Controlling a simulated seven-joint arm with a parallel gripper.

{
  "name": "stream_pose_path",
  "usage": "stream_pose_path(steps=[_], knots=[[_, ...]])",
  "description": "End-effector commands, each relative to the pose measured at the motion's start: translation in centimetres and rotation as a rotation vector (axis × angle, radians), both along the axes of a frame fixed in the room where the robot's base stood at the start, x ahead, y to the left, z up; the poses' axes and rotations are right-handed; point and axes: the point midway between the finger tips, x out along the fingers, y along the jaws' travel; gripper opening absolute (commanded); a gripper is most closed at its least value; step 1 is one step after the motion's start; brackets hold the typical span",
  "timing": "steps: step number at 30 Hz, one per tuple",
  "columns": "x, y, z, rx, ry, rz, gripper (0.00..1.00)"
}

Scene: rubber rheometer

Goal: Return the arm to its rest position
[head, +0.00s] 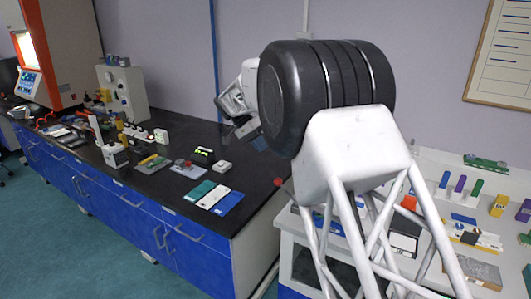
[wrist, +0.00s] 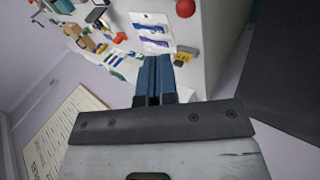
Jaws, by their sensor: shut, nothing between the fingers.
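My white and black arm is raised in the middle of the head view, over the gap between the black bench (head: 165,190) and the white table on the right. Its wrist end shows left of the thick black joint, above the bench. The fingers are small and partly hidden there. In the wrist view my gripper (wrist: 154,62) has its two blue-grey fingers together with nothing between them. The fingertips are in the air and appear apart from the things behind them.
An orange and white machine (head: 60,55) stands at the bench's far left, beside a grey box unit (head: 122,92). Small tools and coloured cards lie on the bench. The white table (head: 290,222) holds coloured blocks. A framed chart (head: 505,50) hangs on the wall.

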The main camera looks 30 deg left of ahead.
Motion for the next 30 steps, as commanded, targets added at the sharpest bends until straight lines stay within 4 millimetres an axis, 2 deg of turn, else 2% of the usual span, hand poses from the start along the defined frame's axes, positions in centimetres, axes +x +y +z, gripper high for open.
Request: stream_pose_path(steps=[22,26,30], knots=[[0.0,0.0,0.4,0.001,0.001,0.000,0.00],[0.2,-1.1,0.9,0.011,0.007,-0.001,0.00],[0.5,-3.7,2.1,0.030,0.022,0.000,0.00]])
